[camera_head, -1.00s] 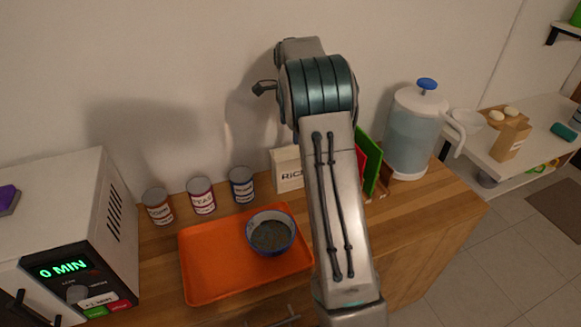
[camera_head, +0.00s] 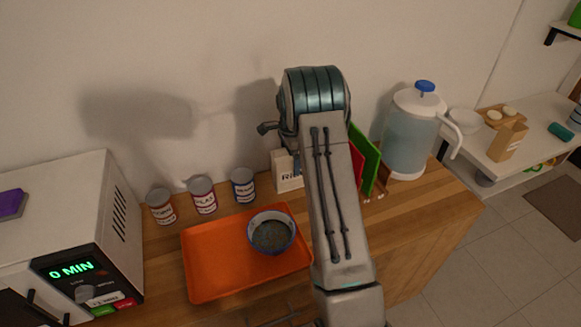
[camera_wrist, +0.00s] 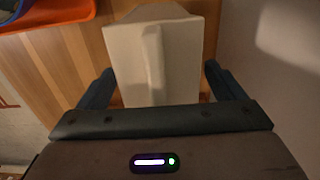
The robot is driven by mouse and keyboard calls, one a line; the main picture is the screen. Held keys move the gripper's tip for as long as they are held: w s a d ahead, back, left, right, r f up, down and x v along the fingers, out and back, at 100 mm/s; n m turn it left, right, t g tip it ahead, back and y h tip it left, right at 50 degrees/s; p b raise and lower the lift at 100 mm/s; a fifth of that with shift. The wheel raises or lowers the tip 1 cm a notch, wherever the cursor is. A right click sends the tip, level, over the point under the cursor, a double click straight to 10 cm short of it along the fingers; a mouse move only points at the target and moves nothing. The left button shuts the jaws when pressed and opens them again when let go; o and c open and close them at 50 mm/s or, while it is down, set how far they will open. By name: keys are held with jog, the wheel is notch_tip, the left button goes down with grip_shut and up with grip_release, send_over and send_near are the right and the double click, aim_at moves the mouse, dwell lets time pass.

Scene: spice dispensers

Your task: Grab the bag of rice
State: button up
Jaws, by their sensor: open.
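The bag of rice (camera_head: 287,172) is a pale cream, box-like bag with dark lettering. It stands on the wooden counter against the wall, right of the cans, and my arm partly hides it in the head view. In the wrist view the bag (camera_wrist: 153,62) fills the middle, seen from above with its folded top ridge. My gripper (camera_wrist: 155,82) is open, with one dark finger on each side of the bag. A gap shows at the right finger; the left finger is close to the bag's side. The fingertips are mostly out of sight in the head view.
An orange tray (camera_head: 215,270) with a bowl (camera_head: 272,232) lies in front of the bag. Several cans, including one nearby (camera_head: 243,185), stand left. Green and red boards (camera_head: 366,165) and a water jug (camera_head: 410,135) stand right. A microwave (camera_head: 75,230) is far left.

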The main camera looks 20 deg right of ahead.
jog(key=c, duration=1.9)
jog(key=shift+w+r, duration=0.1)
grip_shut()
